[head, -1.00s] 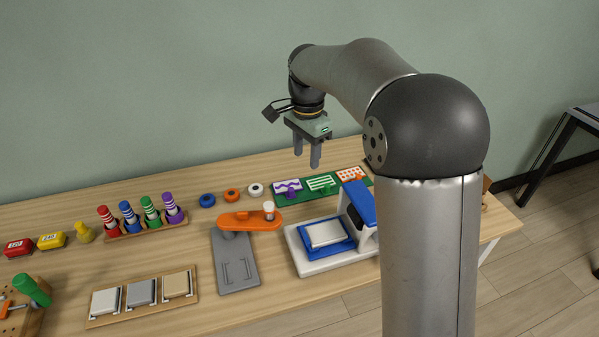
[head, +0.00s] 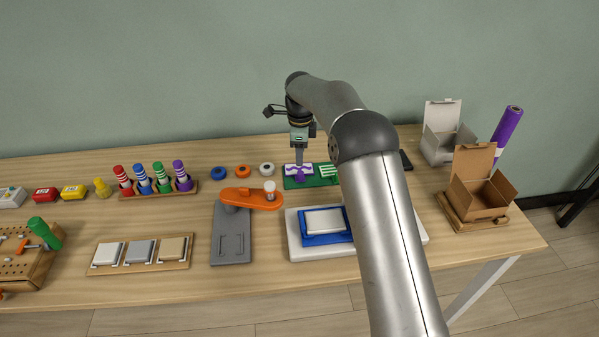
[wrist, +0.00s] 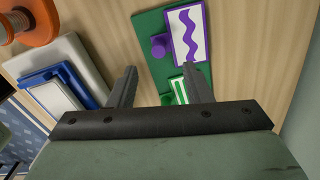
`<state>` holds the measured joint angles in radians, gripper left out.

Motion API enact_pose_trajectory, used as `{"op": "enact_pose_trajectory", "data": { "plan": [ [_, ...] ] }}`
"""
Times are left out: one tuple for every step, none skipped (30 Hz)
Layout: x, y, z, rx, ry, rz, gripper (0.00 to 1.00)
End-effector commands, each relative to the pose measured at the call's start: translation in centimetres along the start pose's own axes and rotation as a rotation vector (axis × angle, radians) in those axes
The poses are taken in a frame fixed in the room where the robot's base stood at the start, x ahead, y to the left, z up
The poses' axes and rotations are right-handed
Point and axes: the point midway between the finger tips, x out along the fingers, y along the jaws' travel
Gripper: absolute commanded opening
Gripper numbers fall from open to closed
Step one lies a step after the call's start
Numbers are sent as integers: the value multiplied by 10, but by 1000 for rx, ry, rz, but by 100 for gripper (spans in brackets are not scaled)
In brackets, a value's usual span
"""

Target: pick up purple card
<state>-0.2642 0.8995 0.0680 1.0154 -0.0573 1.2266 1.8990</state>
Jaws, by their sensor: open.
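The purple card (wrist: 187,36) is white with a purple wavy line and border. A purple knob (wrist: 160,46) stands beside it in the wrist view. In the head view the card (head: 293,168) lies at the left end of a green board (head: 313,184) near the back of the table, partly hidden by my gripper. My gripper (head: 299,166) points down over the card's area in the head view. In the wrist view my gripper (wrist: 160,85) is open and empty, its fingers apart, with the card beyond the right finger. Contact cannot be told.
A green striped card (head: 327,170) sits beside the purple one on the board. An orange arm-like part (head: 252,200) on a grey base and a white-and-blue device (head: 325,220) stand in front. Blue, orange and white rings (head: 243,171) lie to the left. Open boxes (head: 478,183) stand at right.

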Motion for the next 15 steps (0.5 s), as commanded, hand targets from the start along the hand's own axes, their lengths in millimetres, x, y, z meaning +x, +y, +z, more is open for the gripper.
{"op": "enact_pose_trajectory", "data": {
  "plan": [
    [8,0,-1,0,1,2,45],
    [12,0,-1,0,1,3,45],
    [16,0,-1,0,1,2,45],
    [18,0,0,0,0,0,45],
    [20,0,0,0,0,0,45],
    [22,0,0,0,0,0,45],
    [23,0,0,0,0,0,45],
    [24,0,0,0,0,0,45],
    [28,0,0,0,-1,1,45],
    [31,1,0,0,-1,2,45],
    [36,1,0,1,0,3,45],
    [42,2,-1,1,1,4,45],
    [47,2,-1,1,1,3,45],
    [51,2,-1,1,0,3,45],
    [57,3,0,1,-1,3,45]
  ]
}}
